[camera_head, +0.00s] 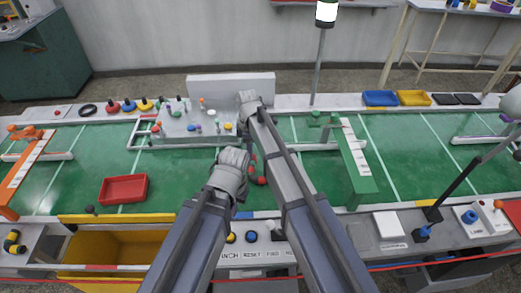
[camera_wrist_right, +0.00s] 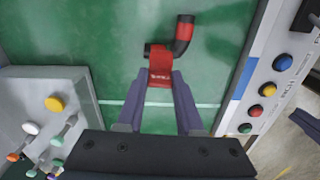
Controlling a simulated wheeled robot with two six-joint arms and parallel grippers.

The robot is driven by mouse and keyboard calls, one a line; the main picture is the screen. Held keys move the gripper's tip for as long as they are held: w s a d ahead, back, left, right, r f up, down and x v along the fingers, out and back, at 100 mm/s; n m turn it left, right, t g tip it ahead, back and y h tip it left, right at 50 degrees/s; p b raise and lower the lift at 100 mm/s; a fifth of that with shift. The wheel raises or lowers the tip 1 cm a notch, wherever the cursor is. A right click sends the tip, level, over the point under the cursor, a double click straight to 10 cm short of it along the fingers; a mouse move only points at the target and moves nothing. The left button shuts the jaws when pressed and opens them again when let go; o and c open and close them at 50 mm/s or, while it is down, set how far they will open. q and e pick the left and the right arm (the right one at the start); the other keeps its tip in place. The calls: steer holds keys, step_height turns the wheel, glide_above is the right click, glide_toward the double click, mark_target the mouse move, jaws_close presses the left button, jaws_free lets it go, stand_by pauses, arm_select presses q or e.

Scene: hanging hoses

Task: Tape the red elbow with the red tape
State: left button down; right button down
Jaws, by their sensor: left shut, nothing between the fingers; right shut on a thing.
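The red elbow (camera_head: 258,181) lies on the green belt, partly hidden by my arms. In the right wrist view the red elbow (camera_wrist_right: 184,38) shows a red bend with dark ends. A red piece with a white label, which looks like the red tape (camera_wrist_right: 160,78), sits between the fingertips of my right gripper (camera_wrist_right: 160,88), which is shut on it. It reaches up to the elbow's left end; I cannot tell whether it touches.
A grey panel with coloured knobs (camera_head: 190,135) stands left of my grippers. A red tray (camera_head: 123,189) and a yellow bin (camera_head: 115,246) are further left. A green gate (camera_head: 356,165) stands to the right. Push buttons (camera_wrist_right: 269,90) line the front edge.

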mark_target(251, 170)
arm_select(q)
steer(key=shift+f, duration=0.15)
arm_select(e)
steer(key=shift+f, duration=0.1)
